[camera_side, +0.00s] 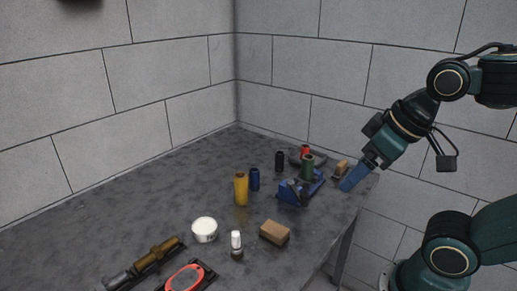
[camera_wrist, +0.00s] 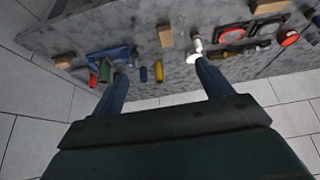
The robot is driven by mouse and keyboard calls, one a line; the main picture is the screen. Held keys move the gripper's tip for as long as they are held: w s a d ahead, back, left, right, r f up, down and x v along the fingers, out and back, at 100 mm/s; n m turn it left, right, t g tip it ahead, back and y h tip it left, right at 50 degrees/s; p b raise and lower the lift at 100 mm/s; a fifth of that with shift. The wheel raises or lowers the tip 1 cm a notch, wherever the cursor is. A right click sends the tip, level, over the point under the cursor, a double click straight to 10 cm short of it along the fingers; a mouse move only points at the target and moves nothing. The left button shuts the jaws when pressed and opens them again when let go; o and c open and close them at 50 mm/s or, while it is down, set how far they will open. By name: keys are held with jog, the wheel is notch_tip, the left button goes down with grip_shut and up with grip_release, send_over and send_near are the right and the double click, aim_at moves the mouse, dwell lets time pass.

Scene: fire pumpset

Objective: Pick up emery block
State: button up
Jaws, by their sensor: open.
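Several small brown blocks lie on the grey bench; I cannot tell for certain which is the emery block. One tan block (camera_side: 274,232) lies near the bench's front edge in the side view, and it seems to be the block (camera_wrist: 165,36) beyond the gap between my fingers in the wrist view. Another brown block (camera_side: 342,167) lies at the bench's right end, close to my fingertips in the side view; it seems to be the block (camera_wrist: 64,60) at the left of the wrist view. My gripper (camera_side: 352,181) is open and empty, its two fingers (camera_wrist: 162,82) apart.
A blue tool (camera_side: 298,190) with green and red cylinders stands beside the right-end block. Black, blue and yellow (camera_side: 241,188) cylinders, a white round tin (camera_side: 204,229) and a small white-capped bottle (camera_side: 236,244) stand further left. Walls close the back. The bench's left rear is clear.

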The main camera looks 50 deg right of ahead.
jog(key=shift+o, duration=0.8)
jog(key=m+g+y, duration=0.4)
jog(key=m+g, duration=0.2)
jog(key=m, duration=1.2)
send_over(274, 228)
jog(key=d, duration=0.5)
notch_tip(274, 228, down, 12)
jog(key=shift+d+f+y, duration=0.1)
jog(key=shift+d+y, duration=0.05)
jog(key=shift+y, duration=0.15)
jog(key=shift+x, duration=4.3)
